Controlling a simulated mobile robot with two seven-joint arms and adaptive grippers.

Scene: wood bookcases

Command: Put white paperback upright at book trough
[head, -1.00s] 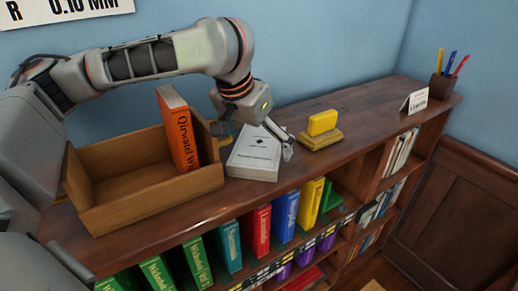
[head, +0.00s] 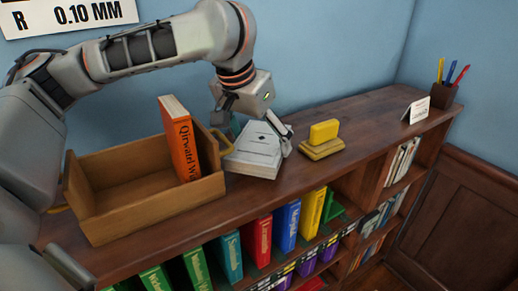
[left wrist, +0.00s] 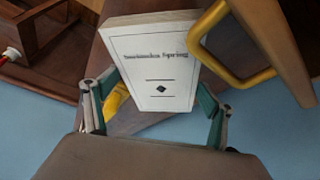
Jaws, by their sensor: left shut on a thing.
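The white paperback (head: 252,158) is at the right end of the wooden book trough (head: 150,217), over the bookcase top. My left gripper (head: 258,138) is shut on it, one finger at each side. In the left wrist view the paperback (left wrist: 160,62) shows its printed cover between the fingers (left wrist: 157,98). It looks slightly tilted; whether its lower edge still touches the wood I cannot tell. The trough holds an upright orange book (head: 181,140) at its right end; its left part is empty. My right gripper is not in view.
A brass-coloured handle (left wrist: 205,35) on the trough's end is close to the paperback. A yellow block on a base (head: 323,137) stands to the right. Farther right are a small sign (head: 416,110) and a pen cup (head: 443,95). Coloured books fill the shelf below.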

